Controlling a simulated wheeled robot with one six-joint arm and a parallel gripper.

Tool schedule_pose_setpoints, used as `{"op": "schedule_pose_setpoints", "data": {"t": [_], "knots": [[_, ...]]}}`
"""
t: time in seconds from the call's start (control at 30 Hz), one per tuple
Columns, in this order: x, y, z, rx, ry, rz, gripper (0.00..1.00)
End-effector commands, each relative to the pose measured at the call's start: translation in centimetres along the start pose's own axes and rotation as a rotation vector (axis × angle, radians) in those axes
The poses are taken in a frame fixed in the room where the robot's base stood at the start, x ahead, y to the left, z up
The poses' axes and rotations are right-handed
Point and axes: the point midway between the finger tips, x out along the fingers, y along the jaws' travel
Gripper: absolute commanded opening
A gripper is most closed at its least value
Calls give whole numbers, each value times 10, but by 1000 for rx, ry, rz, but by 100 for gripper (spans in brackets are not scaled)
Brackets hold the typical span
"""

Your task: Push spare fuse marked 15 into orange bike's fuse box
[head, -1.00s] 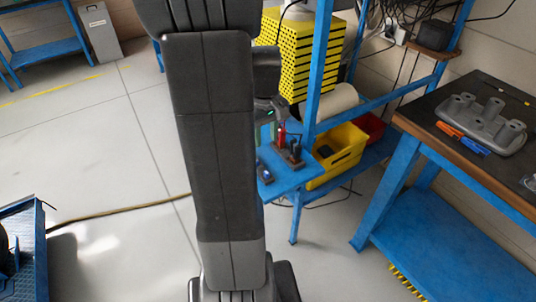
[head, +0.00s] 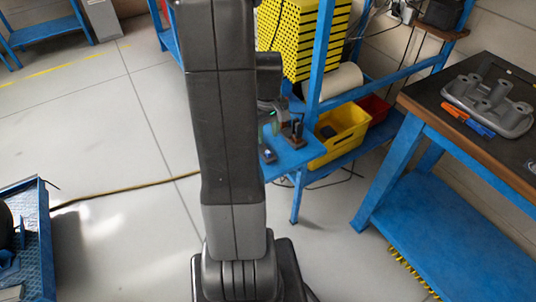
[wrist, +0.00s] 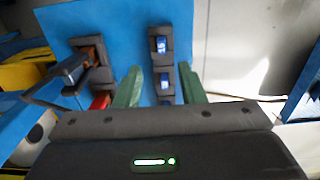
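In the wrist view, two small blue pieces that look like fuses sit in dark holders on a blue shelf (wrist: 115,22). The far one (wrist: 160,44) stands clear ahead of my gripper, and the near one (wrist: 165,80) shows between my fingers. No marking can be read on either. My gripper (wrist: 160,72) has its two green fingers apart, one on each side of the near piece, with a gap showing. In the head view my gripper (head: 268,132) is at the blue shelf, partly hidden by my arm. The orange bike and its fuse box are not in view.
A dark holder with a black upright part (wrist: 75,70) and a red item (wrist: 100,100) stand left of my fingers. A yellow bin (head: 345,130) sits behind the shelf. A workbench (head: 455,140) stands right. A hose (head: 120,188) crosses otherwise open floor.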

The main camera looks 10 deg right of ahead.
Motion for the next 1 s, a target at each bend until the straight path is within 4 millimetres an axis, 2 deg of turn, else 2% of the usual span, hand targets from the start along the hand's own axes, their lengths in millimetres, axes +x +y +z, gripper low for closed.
{"op": "schedule_pose_setpoints", "data": {"t": [0.1, 0.47, 0.57, 0.7, 0.8, 1.0], "knots": [[10, 0, 1, 0, -1, -1, 36], [13, 0, 1, 0, 0, 0, 36], [22, -1, 5, 1, -2, -1, 36], [44, -4, 15, 1, -4, -2, 36], [56, -3, 13, 0, -2, -1, 36], [64, -3, 13, 0, 1, 1, 36]]}}
